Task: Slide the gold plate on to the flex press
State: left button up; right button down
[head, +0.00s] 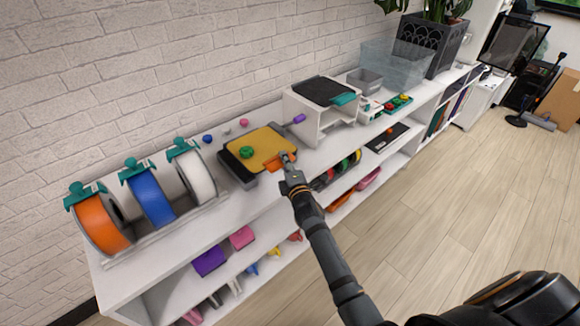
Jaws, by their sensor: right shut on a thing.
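The gold plate (267,141) is a flat yellow sheet with an orange tab (273,164) at its front edge. It lies over a dark grey block (237,169), which looks like the flex press; the block shows at the left and front left, the rest hidden under the plate. Whether the plate is fully seated on it I cannot tell. A green round piece (246,152) sits on the plate's left part. My right gripper (287,160) is shut on the orange tab at the plate's front edge. My left gripper is not in view.
Orange, blue and white spools (151,207) stand left on the white shelf top. A white machine (307,113) with a dark top plate stands to the right. Small blue, white and pink pieces (244,122) lie behind the plate, a purple one (299,118) beside it.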

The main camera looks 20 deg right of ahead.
aim_at(278, 156)
jog(key=shift+w+a+b, duration=0.25)
jog(key=shift+w, duration=0.35)
jog(key=shift+w+a+b, duration=0.2)
jog(key=shift+w, duration=0.4)
jog(key=shift+w+a+f+b, duration=0.1)
jog(key=shift+w+f+b, duration=0.15)
jog(key=shift+f+b, duration=1.55)
jog(key=c, duration=1.2)
grip_release()
jog(key=shift+o, duration=0.2)
jog(key=o, duration=1.2)
jog(key=shift+c, duration=0.2)
jog(key=shift+f, duration=0.1)
jog(key=shift+f, duration=0.1)
